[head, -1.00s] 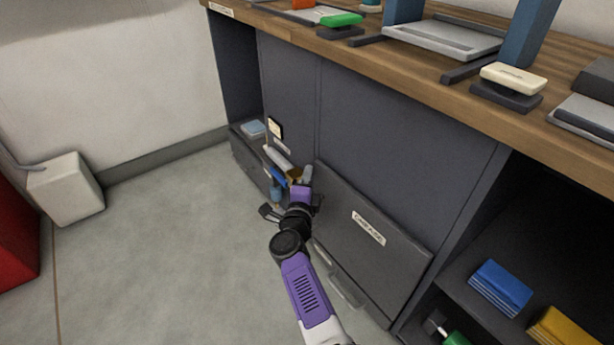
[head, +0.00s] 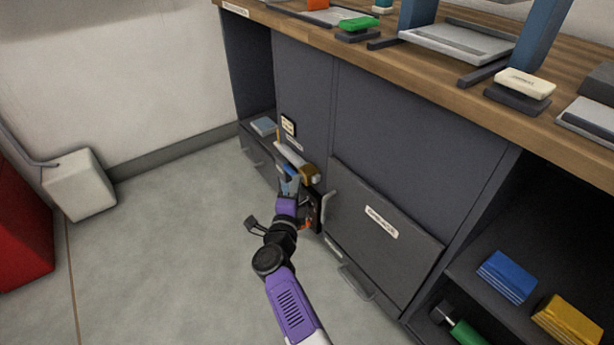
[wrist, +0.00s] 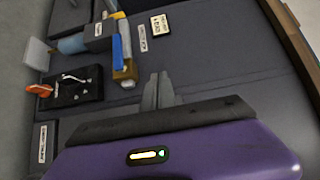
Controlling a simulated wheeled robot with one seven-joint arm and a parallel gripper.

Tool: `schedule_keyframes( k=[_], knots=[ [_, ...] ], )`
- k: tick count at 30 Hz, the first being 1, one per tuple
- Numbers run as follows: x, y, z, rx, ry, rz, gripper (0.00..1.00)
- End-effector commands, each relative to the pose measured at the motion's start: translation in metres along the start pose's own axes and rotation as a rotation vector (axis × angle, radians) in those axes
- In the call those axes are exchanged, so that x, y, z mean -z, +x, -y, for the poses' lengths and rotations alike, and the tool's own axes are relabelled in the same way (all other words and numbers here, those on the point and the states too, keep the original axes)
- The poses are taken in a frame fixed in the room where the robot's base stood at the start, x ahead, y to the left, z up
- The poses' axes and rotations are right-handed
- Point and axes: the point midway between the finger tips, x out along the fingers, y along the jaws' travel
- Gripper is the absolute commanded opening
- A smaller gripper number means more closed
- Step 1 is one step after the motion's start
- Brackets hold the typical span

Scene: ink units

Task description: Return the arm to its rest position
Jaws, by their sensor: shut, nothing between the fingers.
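My gripper shows in the wrist view (wrist: 158,90) as two grey fingers close together, shut with nothing between them. In the head view my purple and black arm reaches out low in front of the dark cabinet (head: 390,130), and the fingertips are hard to make out there. In the wrist view the fingers stand in front of the cabinet face, apart from the valve and pipe fittings (wrist: 122,50) to their left. A black panel with an orange-red handle (wrist: 70,90) is farther left.
A hinged dark panel with a white label (head: 385,215) is right of my arm. An open shelf holds a blue stack (head: 507,275) and a yellow stack (head: 567,320). The wooden worktop (head: 440,75) overhangs above. The floor (head: 170,250) left of my arm is clear.

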Motion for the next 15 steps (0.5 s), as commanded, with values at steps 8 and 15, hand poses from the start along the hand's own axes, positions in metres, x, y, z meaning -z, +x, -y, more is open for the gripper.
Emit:
schedule_keyframes(
  k=[8, 15],
  knots=[
    [-0.029, -0.029, 0.001, -0.001, 0.001, 0.002, 0.0],
    [-0.035, -0.035, 0.0, 0.0, 0.001, 0.001, 0.0]
  ],
)
